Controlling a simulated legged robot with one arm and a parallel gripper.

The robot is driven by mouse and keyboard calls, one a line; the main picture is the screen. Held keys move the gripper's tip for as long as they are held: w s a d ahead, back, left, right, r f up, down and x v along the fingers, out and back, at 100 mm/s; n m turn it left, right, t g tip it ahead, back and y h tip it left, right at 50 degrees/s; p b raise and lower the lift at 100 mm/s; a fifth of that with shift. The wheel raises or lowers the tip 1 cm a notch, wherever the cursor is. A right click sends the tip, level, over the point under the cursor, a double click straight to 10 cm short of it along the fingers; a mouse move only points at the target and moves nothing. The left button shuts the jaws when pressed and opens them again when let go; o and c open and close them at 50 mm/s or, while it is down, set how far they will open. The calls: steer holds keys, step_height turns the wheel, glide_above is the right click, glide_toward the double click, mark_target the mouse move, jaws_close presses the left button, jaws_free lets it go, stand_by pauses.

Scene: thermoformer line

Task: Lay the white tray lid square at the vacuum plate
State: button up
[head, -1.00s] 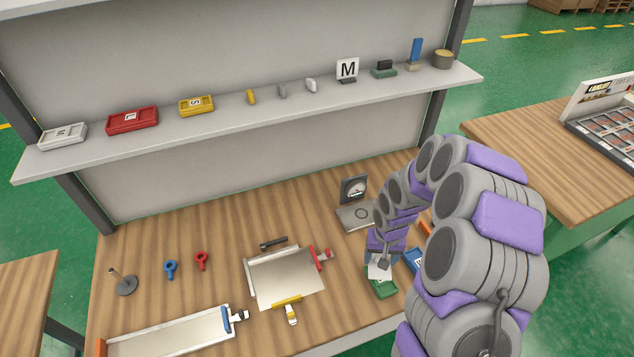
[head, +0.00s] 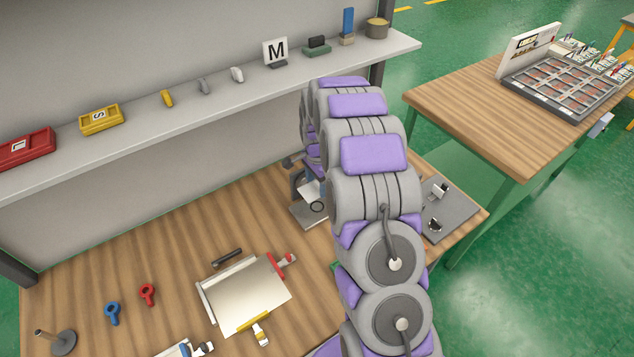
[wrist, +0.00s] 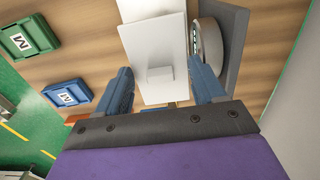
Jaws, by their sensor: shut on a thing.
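My gripper (wrist: 160,72) is shut on a flat white lid (wrist: 153,42) with a small raised block, held between its blue fingers in the wrist view. The lid also shows partly beyond my arm in the head view (head: 312,191), by a grey dial stand; my arm hides most of the gripper there. A pale metal plate (head: 243,296) with a white stop bar and red and yellow clamps lies on the bench, left of my arm. It looks like the vacuum plate, but no label shows. The lid is apart from it.
The dial stand (wrist: 207,40) is close on the lid's right in the wrist view. A green tray (wrist: 28,38) and a blue tray (wrist: 68,93) lie to the left. A shelf (head: 215,108) runs behind. A grey plate with fittings (head: 447,213) lies right of my arm.

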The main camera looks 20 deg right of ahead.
mark_target(317, 189)
steer(key=shift+a, duration=0.15)
steer(key=shift+f, duration=2.9)
steer(key=shift+s+p, duration=0.1)
steer(key=shift+p, duration=0.6)
steer(key=shift+f, duration=1.45)
steer(key=o, duration=1.4)
steer(key=shift+o, duration=0.3)
steer(key=shift+r, duration=0.1)
